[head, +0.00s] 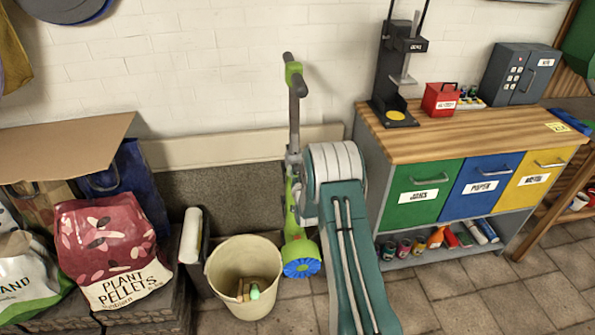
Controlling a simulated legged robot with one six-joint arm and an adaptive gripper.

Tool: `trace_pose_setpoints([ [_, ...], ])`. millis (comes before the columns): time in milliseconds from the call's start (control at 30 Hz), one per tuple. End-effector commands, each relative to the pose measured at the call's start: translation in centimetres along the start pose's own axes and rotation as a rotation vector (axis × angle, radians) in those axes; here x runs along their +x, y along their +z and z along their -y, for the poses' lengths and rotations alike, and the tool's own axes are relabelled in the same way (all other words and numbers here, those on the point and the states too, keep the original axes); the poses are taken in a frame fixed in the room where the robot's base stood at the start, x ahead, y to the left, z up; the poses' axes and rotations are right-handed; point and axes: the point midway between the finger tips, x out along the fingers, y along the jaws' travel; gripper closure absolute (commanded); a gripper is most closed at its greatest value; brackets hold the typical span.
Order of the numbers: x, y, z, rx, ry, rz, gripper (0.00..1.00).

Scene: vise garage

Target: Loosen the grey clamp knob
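I cannot clearly make out a grey clamp knob or a vise in the head view. A green scooter-like thing (292,190) with a grey upright stem leans near the wall. A small grey fitting (292,157) sits on its stem, too small to tell what it is. A black press-like stand (393,75) with a yellow disc on its base stands on the wooden bench top (470,125). My teal and white arm rises in the middle and hides part of the scooter and the cabinet's left side. My gripper does not show.
A cream bucket (243,290) stands on the floor left of my arm. A plant pellets bag (105,240) and cardboard (65,148) are at left. The bench holds a red box (440,100) and a grey safe (520,75). Tiled floor (500,300) is clear at lower right.

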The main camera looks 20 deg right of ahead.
Motion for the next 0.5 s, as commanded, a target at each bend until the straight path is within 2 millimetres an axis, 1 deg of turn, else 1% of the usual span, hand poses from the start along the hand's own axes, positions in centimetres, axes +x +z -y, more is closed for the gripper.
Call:
trace_pose_setpoints([
  [333, 0.09, -0.06, 0.03, -0.011, -0.001, -0.001, 0.95],
  [500, 0.11, -0.07, 0.06, -0.063, -0.001, -0.002, 0.95],
])
